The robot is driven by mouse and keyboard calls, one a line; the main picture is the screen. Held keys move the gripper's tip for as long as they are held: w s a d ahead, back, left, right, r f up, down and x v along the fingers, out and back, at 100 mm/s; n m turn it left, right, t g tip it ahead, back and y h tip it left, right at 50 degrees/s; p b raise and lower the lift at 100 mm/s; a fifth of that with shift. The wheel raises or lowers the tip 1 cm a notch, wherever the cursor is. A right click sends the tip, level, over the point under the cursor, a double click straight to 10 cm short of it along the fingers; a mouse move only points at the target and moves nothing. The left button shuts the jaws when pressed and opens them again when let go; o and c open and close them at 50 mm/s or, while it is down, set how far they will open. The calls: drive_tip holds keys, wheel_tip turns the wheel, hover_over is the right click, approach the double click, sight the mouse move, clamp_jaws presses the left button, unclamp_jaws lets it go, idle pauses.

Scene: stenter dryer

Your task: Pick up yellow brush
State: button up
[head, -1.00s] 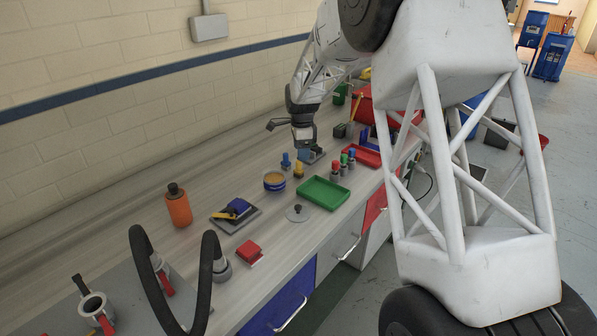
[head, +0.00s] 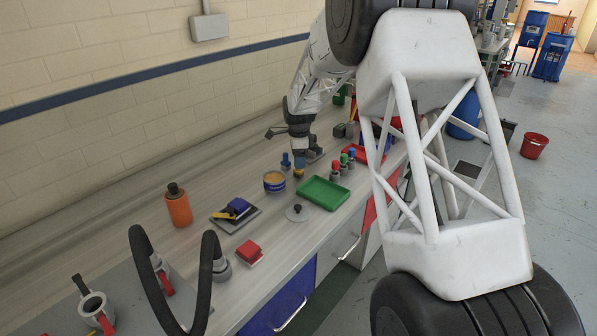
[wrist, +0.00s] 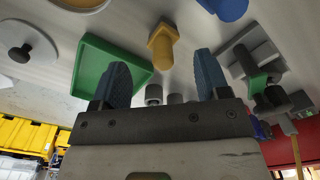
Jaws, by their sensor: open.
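The yellow brush (head: 299,173) stands on the bench in the head view, just right of a blue brush (head: 286,161). My gripper (head: 301,158) is close above it, and a blue finger overlaps its top in the picture. In the wrist view the yellow brush (wrist: 162,46) shows between and beyond the two blue fingertips of my gripper (wrist: 160,62). The fingers are apart, with nothing held. I cannot tell whether a finger touches the brush. Part of the blue brush (wrist: 229,8) shows at the top edge of the wrist view.
A green tray (head: 324,193) lies just in front of the brush. A round tin (head: 274,181) stands to its left. Several coloured items, including a red-topped one (head: 335,167), stand to its right before a red tray (head: 361,152). An orange bottle (head: 178,206) is farther left.

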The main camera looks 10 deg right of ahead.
drive_tip(key=shift+f, duration=0.2)
drive_tip(key=shift+w+f, duration=0.15)
drive_tip(key=shift+f, duration=2.35)
drive_tip(key=shift+c, duration=0.5)
drive_tip(key=c, duration=0.8)
drive_tip(key=shift+r, duration=0.2)
drive_tip(key=shift+r, duration=1.55)
drive_tip(key=s, duration=0.5)
drive_tip(key=s+d+r, duration=0.1)
drive_tip(key=s, duration=1)
drive_tip(key=shift+d+r, duration=0.2)
drive_tip(key=shift+r, duration=0.05)
